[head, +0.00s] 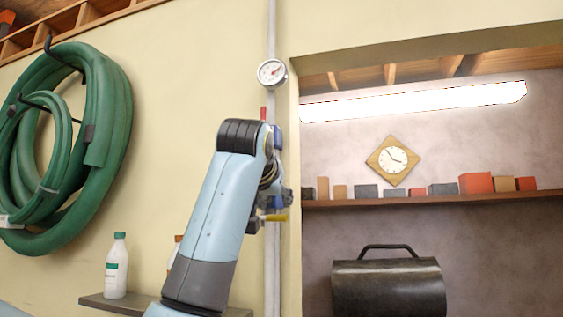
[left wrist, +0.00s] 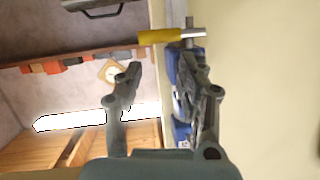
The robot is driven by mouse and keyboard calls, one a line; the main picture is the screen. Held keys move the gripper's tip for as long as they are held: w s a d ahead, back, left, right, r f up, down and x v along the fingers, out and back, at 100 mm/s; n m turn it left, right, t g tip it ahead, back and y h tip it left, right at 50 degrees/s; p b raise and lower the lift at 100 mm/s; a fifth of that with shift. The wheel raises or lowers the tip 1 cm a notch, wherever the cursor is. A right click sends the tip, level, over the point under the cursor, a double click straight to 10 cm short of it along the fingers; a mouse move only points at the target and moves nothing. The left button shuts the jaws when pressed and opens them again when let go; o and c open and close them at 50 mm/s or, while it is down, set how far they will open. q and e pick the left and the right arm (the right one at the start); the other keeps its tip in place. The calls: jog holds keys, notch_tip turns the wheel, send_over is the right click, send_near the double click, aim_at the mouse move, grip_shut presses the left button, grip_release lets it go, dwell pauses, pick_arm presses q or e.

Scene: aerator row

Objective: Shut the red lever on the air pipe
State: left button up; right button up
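The vertical grey air pipe (head: 273,280) runs down the wall, left of the alcove. The red lever (head: 263,113) stands upright along it, below the gauge; my left arm hides its lower part. A blue valve part (head: 278,138) shows beside the arm. My left gripper (head: 284,195) is by the pipe, below the red lever, mostly hidden by my arm. In the left wrist view my left gripper (left wrist: 160,64) is open, with nothing between its fingers. Blue parts (left wrist: 182,132) lie behind one finger. The red lever cannot be made out there. My right gripper is not in view.
A yellow lever (head: 273,218) sticks out sideways lower on the pipe; it also shows in the left wrist view (left wrist: 158,36). A round gauge (head: 271,73) sits above. A green hose (head: 115,110) hangs left. A bottle (head: 117,268) stands on a low shelf (head: 100,302).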

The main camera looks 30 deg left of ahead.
pick_arm(q)
notch_tip(320, 180, up, 12)
jog(key=a+n+t+y, duration=0.1)
jog(key=n+t+y, duration=0.1)
jog(key=t, duration=0.1)
send_near(263, 111)
jog(key=p+x, duration=0.5)
jog(key=x, duration=0.5)
jog(key=shift+r, duration=0.1)
jog(key=shift+w+a+p, duration=0.25)
jog(key=shift+w+p, duration=0.05)
jog(key=shift+w, duration=0.1)
jog(key=shift+c, duration=0.3)
jog(key=c, duration=0.7)
grip_shut()
jog(key=shift+w+f, duration=0.15)
jog(key=shift+f, duration=0.1)
